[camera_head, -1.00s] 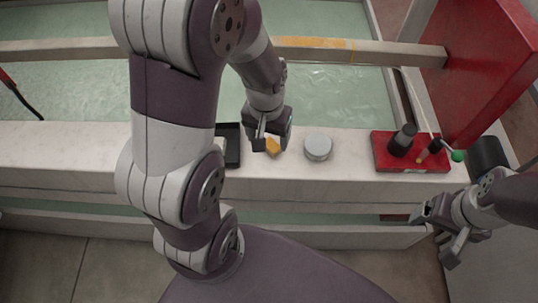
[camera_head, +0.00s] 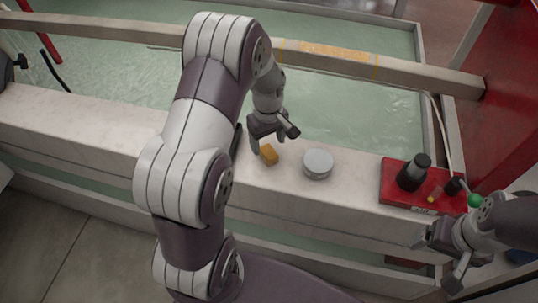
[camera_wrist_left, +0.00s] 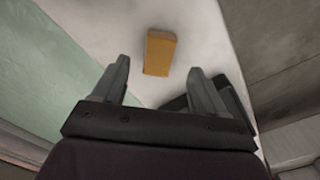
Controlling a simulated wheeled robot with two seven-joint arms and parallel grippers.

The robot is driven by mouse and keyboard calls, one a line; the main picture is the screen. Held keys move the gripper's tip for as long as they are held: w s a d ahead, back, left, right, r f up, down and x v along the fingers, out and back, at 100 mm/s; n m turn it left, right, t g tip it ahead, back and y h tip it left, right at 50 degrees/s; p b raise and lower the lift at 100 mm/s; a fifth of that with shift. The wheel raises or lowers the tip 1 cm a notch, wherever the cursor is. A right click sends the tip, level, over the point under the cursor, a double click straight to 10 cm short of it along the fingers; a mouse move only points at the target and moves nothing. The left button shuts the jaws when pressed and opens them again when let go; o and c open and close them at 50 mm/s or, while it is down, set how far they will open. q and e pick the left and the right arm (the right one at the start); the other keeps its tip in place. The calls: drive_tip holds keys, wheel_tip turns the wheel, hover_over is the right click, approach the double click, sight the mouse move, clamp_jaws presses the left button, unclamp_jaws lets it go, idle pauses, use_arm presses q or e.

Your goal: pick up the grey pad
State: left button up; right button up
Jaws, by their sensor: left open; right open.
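The one clearly grey item on the pale ledge is a round, flat-topped disc (camera_head: 318,163); I cannot tell whether it is the grey pad. An orange-yellow block (camera_head: 269,154) lies to its left, and also shows just beyond the fingertips in the left wrist view (camera_wrist_left: 160,52). My left gripper (camera_head: 268,140) is open and empty, above the ledge close to the block and left of the disc. A dark tray (camera_head: 238,138) is mostly hidden behind my left arm; its contents are hidden. My right gripper (camera_head: 437,262) is open and empty at the lower right.
A water-filled basin (camera_head: 340,110) lies behind the ledge, crossed by a beam (camera_head: 400,72). The ledge between disc and red tray is clear.

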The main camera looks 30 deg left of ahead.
sight(269, 152)
use_arm(q)
wheel_tip(269, 152, down, 5)
drive_tip(key=shift+w+f+b, duration=0.1)
drive_tip(key=shift+w+b, duration=0.05)
drive_tip(key=shift+b, duration=0.35)
drive_tip(key=shift+c, duration=0.6)
drive_tip(key=c, duration=1)
drive_tip(key=shift+c, duration=0.4)
